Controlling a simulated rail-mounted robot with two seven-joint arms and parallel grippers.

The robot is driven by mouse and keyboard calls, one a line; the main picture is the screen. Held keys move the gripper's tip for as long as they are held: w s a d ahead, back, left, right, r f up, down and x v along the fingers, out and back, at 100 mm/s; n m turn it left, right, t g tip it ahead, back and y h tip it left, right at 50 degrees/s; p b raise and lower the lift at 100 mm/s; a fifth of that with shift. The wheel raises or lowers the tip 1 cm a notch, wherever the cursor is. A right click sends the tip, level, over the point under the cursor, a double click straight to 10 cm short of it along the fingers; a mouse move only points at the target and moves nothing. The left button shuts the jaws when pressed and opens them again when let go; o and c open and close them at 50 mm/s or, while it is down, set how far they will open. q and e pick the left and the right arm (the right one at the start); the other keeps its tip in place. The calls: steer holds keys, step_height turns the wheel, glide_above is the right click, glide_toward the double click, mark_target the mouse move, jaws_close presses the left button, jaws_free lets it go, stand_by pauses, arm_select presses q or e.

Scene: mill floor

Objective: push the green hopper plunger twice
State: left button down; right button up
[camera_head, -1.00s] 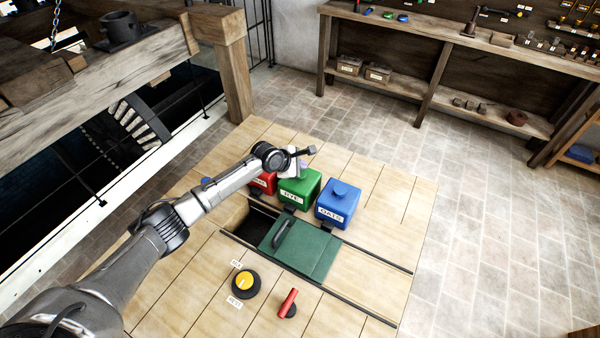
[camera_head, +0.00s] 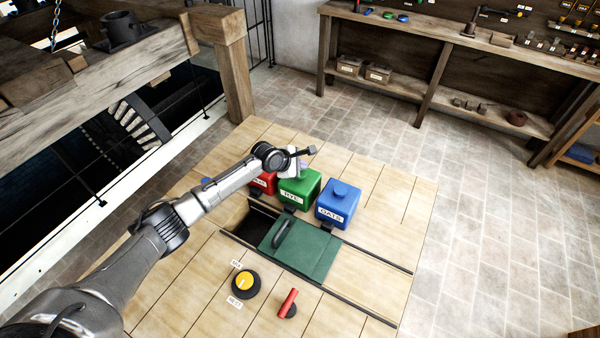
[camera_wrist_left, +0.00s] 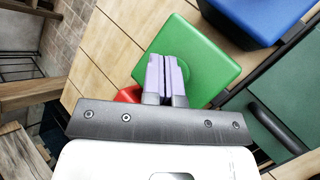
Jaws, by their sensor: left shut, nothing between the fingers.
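The green hopper (camera_head: 299,188), labelled RYE, stands on the wooden table between a red hopper (camera_head: 263,181) and a blue hopper (camera_head: 338,204) labelled OATS. My left gripper (camera_head: 303,165) is above the green hopper's top and hides its plunger in the head view. My right gripper is not in view.
A dark green sliding lid (camera_head: 310,257) with a black handle lies in front of the hoppers, beside a dark opening (camera_head: 254,228). A yellow dial (camera_head: 245,283) and a red lever (camera_head: 289,301) are nearer. A workbench (camera_head: 440,35) stands at the back.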

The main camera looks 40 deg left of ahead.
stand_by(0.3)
arm_select(q)
steer(key=shift+f, duration=0.2)
steer(key=shift+f+p, duration=0.2)
steer(key=shift+p, duration=0.1)
